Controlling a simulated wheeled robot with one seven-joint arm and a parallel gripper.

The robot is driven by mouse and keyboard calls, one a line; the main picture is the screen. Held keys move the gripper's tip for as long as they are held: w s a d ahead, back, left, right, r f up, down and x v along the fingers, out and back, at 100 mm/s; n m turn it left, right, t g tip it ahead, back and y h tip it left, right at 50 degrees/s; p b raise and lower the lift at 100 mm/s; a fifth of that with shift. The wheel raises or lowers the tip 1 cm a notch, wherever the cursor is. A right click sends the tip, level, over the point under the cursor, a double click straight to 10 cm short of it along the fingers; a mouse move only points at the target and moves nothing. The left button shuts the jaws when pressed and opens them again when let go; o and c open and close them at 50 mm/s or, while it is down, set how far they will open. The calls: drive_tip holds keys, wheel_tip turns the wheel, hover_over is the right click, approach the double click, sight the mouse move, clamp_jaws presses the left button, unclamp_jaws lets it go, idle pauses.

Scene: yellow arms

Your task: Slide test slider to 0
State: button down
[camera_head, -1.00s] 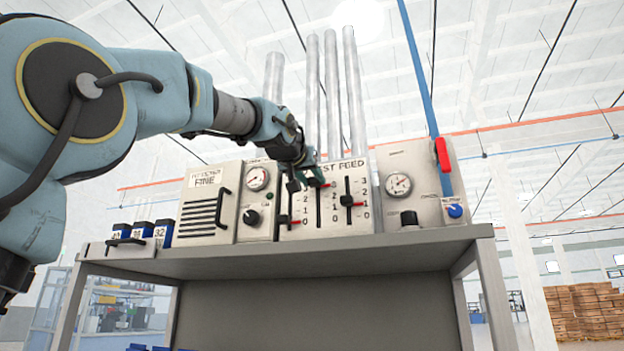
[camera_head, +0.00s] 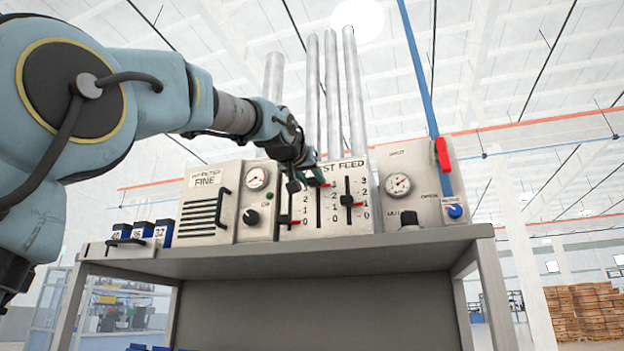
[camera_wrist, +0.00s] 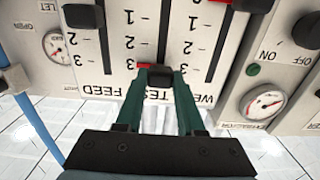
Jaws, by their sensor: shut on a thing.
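The test slider is the middle of three vertical sliders on the TEST FEED panel (camera_head: 334,215). Its dark knob (camera_wrist: 160,77) sits at the 3 end of the slot, by the panel lettering, which appears upside down in the wrist view. My gripper (camera_wrist: 159,74) has its two green fingers closed on the sides of this knob. In the head view my gripper (camera_head: 312,178) reaches the top of the middle slot from the left and hides the knob. The empty slot (camera_head: 318,210) runs down below it.
The right-hand slider knob (camera_head: 347,200) stands near 1, close beside the middle slot; it also shows in the wrist view (camera_wrist: 83,15). Another slider (camera_wrist: 250,5) is on the other side. Gauges, dials and a red-handled valve (camera_head: 442,153) flank the panel above a grey bench (camera_head: 290,262).

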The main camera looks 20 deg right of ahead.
wheel_tip(320, 180, down, 9)
drive_tip(key=b, duration=0.9)
drive_tip(key=shift+f, duration=0.3)
drive_tip(key=c, duration=1)
unclamp_jaws()
drive_tip(key=shift+f, duration=0.1)
drive_tip(key=o, duration=0.5)
drive_tip(key=b+v, duration=0.4)
drive_tip(key=v, duration=0.7)
drive_tip(key=shift+b, duration=0.4)
drive_tip(key=shift+w+d, duration=0.1)
